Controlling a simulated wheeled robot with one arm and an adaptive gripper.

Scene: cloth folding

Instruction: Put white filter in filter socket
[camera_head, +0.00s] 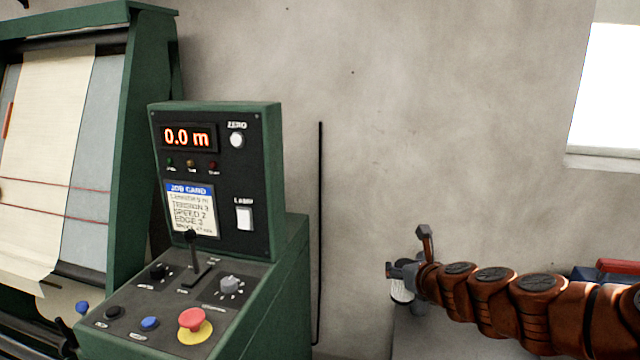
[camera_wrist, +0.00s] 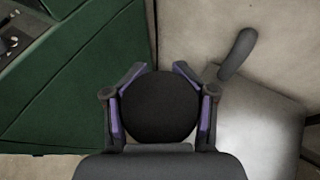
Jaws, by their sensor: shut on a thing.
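My gripper (camera_head: 403,272) is at the end of my arm in the right half of the head view, in front of the wall and right of the green control console. It is shut on the white filter (camera_head: 402,291), whose pale ribbed side shows just below the fingers. In the wrist view my gripper (camera_wrist: 162,69) has its two purple-lined fingers on either side of a round black end (camera_wrist: 160,108), which appears to be the top of the filter. I cannot make out a filter socket in either view.
The green control console (camera_head: 262,300) with a display, lever and red button stands left of my gripper. A light grey surface (camera_wrist: 262,125) with a dark curved pipe (camera_wrist: 238,54) lies to the right in the wrist view. A red-handled blue box (camera_head: 622,266) is at far right.

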